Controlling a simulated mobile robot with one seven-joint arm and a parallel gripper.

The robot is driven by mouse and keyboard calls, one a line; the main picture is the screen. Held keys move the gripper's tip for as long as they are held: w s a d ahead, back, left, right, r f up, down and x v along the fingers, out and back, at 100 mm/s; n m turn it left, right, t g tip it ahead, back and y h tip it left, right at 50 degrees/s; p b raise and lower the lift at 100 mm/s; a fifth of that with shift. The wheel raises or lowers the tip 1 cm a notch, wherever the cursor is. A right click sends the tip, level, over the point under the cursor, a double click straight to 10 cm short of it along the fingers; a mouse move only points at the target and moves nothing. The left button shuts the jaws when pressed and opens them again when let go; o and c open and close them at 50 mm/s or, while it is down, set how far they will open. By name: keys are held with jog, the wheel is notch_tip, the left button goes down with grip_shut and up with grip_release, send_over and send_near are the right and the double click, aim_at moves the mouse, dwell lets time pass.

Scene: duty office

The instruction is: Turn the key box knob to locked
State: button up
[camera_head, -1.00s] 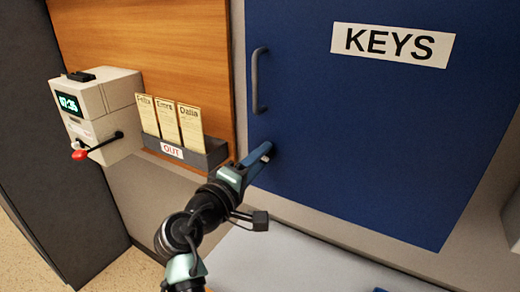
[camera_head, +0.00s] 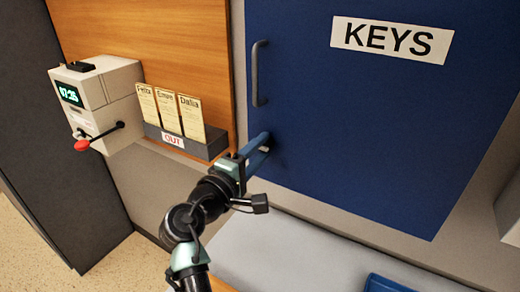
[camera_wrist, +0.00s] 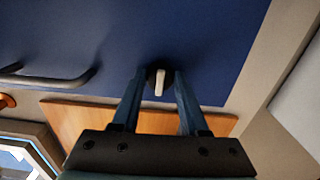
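The key box (camera_head: 370,130) is a large blue cabinet door with a white KEYS label. Its knob (camera_wrist: 159,82) shows in the wrist view as a pale upright lever on a dark round base, low on the door. In the head view the knob is hidden behind my fingers. My gripper (camera_head: 262,146) is at the lower left of the door. In the wrist view my gripper (camera_wrist: 160,94) is open, with one blue finger on each side of the knob and a gap visible on both sides.
A grey door handle (camera_head: 259,73) stands above my gripper. A card rack (camera_head: 190,143) marked OUT with three cards is to the left. Further left is a time clock (camera_head: 100,98) with a red-knobbed lever. A pale desk surface (camera_head: 300,255) lies below, with a blue object (camera_head: 388,284) on it.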

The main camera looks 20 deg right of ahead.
jog(key=o, duration=0.4)
jog(key=b+v, duration=0.3)
jog(key=v, duration=1)
jog(key=a+r+m+t+y, duration=0.4)
jog(key=r+t+y, duration=0.25)
jog(key=r, duration=0.75)
jog(key=s+a+r+m+t+y, duration=0.2)
jog(key=s+r+t+y, duration=0.2)
jog(key=r, duration=0.5)
jog(key=s+a+r+m+t+y, duration=0.1)
jog(key=s+a+r+t+y, duration=0.1)
jog(key=s+r+t, duration=0.4)
jog(key=s+r+y, duration=0.1)
jog(key=s+r, duration=0.2)
jog(key=shift+a+m+y, duration=0.35)
jog(key=shift+m, duration=0.05)
